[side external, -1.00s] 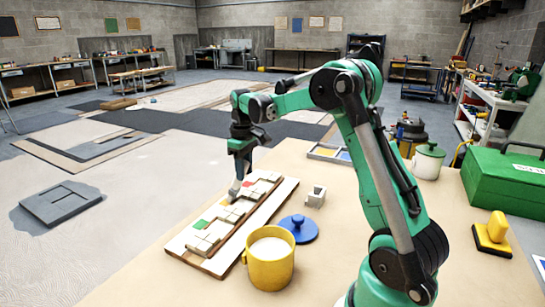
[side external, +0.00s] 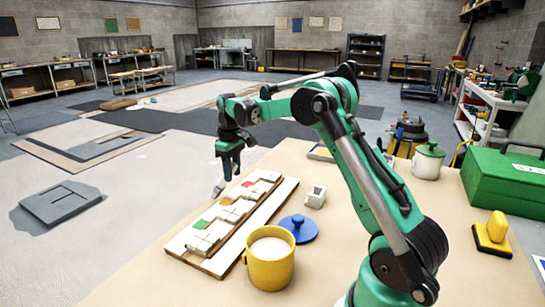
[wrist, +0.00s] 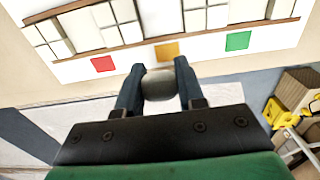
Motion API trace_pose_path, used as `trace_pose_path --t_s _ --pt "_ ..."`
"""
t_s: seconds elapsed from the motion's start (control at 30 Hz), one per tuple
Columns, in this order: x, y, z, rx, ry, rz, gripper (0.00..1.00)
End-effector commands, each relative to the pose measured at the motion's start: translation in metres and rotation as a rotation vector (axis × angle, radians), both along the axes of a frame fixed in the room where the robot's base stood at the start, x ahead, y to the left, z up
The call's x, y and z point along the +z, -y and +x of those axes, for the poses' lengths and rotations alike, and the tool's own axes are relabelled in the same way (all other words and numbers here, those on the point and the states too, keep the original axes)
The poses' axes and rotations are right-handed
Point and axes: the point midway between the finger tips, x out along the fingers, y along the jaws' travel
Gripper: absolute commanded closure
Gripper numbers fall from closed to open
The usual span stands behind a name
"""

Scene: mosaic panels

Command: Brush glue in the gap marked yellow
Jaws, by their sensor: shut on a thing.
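The mosaic panel (side external: 217,266) lies on the table with pale tiles in a row. Beside the row are red (wrist: 102,64), yellow (wrist: 167,51) and green (wrist: 238,40) marks. The gap by the yellow mark (wrist: 161,22) looks white between tile groups; I cannot tell whether glue is in it. My gripper (side external: 229,168) is shut on a brush with a pale head (side external: 218,188), also in the wrist view (wrist: 159,84). The brush hangs left of the panel, apart from it. A yellow mug (side external: 268,275) holds white stuff, probably glue.
A blue lid (side external: 300,228) and a small pale block (side external: 316,197) lie right of the panel. A green-lidded pot (side external: 428,162), a green toolbox (side external: 505,182) and a yellow-handled tool (side external: 492,235) stand farther right. The table front is mostly clear.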

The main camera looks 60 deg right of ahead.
Motion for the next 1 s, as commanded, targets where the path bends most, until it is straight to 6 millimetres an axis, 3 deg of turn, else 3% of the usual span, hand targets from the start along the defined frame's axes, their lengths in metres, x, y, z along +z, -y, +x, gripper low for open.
trace_pose_path --t_s 0.3,0.7,1.0 --pt "0.063 0.0 -0.002 0.0 0.0 0.0 1.0" --pt "0.097 0.0 -0.001 0.0 0.0 0.0 1.0" --pt "0.105 0.0 -0.002 -0.001 0.0 0.0 1.0"
